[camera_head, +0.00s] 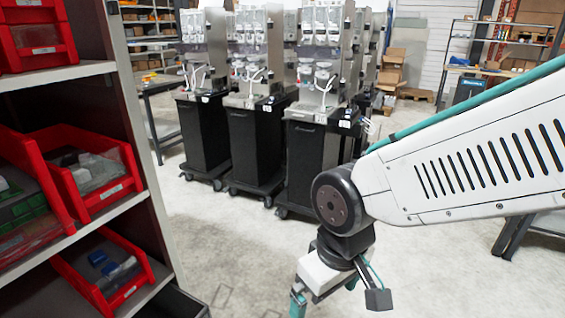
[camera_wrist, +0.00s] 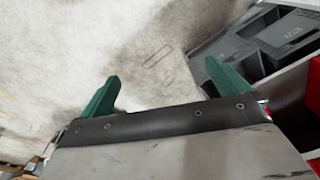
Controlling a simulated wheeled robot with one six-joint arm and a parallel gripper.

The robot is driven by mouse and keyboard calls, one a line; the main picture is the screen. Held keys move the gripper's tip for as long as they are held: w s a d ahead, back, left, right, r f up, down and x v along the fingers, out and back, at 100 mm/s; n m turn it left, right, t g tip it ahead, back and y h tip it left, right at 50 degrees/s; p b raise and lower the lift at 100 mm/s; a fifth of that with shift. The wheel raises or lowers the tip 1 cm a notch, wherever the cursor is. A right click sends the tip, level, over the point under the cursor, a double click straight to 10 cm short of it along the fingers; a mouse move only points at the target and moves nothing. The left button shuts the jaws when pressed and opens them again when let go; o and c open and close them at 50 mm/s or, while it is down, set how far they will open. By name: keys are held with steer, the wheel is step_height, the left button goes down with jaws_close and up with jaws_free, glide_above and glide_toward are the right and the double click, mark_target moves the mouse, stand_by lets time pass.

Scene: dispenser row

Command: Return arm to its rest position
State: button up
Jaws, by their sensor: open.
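My gripper (camera_wrist: 160,88) shows in the wrist view as two green fingers spread wide apart, with only bare concrete floor between them. It is open and empty. In the head view my gripper (camera_head: 322,300) hangs low at the bottom, pointing down below my white arm. Its fingertips are partly cut off by the lower edge there. My arm reaches in from the right side of the head view.
A shelf rack (camera_head: 128,85) with red bins (camera_head: 100,185) of small parts stands close on the left. Dispenser machines on black cabinets (camera_head: 253,143) stand in a row behind. In the wrist view a grey crate (camera_wrist: 222,47) is beside the right finger. Floor between is clear.

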steer(key=s+d+r+m, duration=0.2)
steer(key=d+r, duration=0.1)
steer(key=d, duration=0.3)
steer(key=s+d+r+m, duration=0.2)
steer(key=d+r, duration=0.1)
steer(key=d, duration=0.4)
steer(key=s+d+r+m+t, duration=0.1)
steer(key=s+d+r+m, duration=0.1)
steer(key=d, duration=0.4)
steer(key=shift+s+d+r+m+h, duration=0.2)
steer(key=shift+r+m+h, duration=0.3)
steer(key=shift+r, duration=0.45)
